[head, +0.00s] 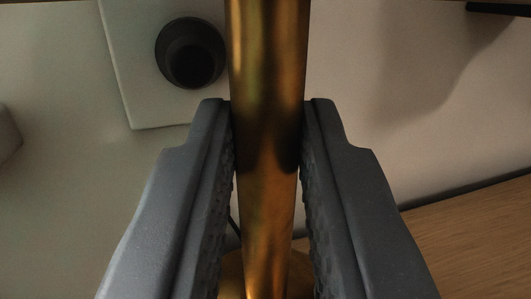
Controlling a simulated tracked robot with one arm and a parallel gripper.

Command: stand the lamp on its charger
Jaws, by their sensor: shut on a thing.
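The lamp shows as a brass-coloured stem (266,60) running upright through the middle of the head view. Part of its round brass base (234,272) shows at the bottom, behind my fingers. My gripper (267,135) is shut on the stem, one grey finger on each side, with the textured pads against it. The lamp's top is out of the picture. I cannot make out the charger in this view.
A pale wall plate (130,75) with a round dark socket or knob (190,53) is behind the stem at upper left. A wooden surface (470,240) lies at lower right, along the pale wall (345,60). A dark thin object (498,8) is at the top right edge.

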